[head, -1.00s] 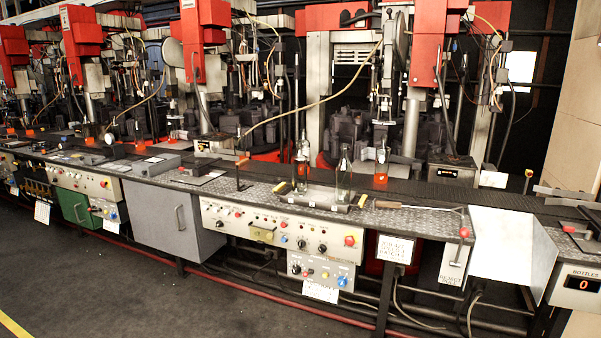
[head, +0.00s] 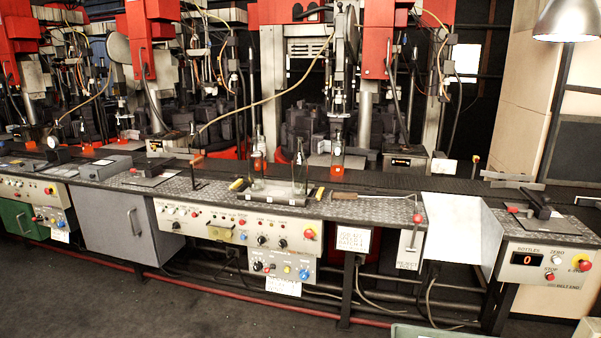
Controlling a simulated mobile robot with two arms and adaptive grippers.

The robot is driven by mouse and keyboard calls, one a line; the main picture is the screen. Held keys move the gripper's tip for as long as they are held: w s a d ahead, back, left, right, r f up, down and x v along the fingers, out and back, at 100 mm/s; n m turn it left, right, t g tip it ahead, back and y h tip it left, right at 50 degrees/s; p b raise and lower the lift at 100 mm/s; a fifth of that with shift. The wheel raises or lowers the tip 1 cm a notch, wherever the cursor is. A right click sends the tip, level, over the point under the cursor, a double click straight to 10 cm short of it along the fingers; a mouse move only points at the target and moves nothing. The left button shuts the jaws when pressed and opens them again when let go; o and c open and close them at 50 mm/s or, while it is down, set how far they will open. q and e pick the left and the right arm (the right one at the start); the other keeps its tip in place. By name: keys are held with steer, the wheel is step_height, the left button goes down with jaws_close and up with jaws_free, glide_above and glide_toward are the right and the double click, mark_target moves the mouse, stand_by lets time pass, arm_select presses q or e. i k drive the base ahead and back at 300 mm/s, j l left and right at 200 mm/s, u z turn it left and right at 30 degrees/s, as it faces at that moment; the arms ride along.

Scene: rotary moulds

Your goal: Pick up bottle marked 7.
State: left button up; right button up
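Several clear glass bottles stand near the middle of the bench in the head view. One bottle (head: 300,172) stands upright by the front tray (head: 275,196). Another bottle (head: 257,155) stands to its left and farther back, with an orange glow behind its lower part. A third bottle (head: 337,158) stands to the right and farther back, also orange near its base. The number marks are too small to read, so I cannot tell which bottle is marked 7. Neither of my grippers is in view.
A long dark bench (head: 380,205) crosses the view, with control panels on its front. A long-handled tool (head: 375,196) lies right of the tray. A grey chute (head: 453,226) slopes down at the right. Red machines stand behind. The dark floor (head: 130,300) in front is mostly clear.

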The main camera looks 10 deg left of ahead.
mark_target(254, 158)
steer(key=i+j+z, duration=0.15)
steer(key=j+z, duration=0.2)
steer(key=i+j+z, duration=0.15)
steer(key=j+z, duration=0.15)
steer(key=j, duration=0.15)
steer(key=j+z, duration=0.35)
steer(key=i+j, duration=0.05)
steer(key=j, duration=0.05)
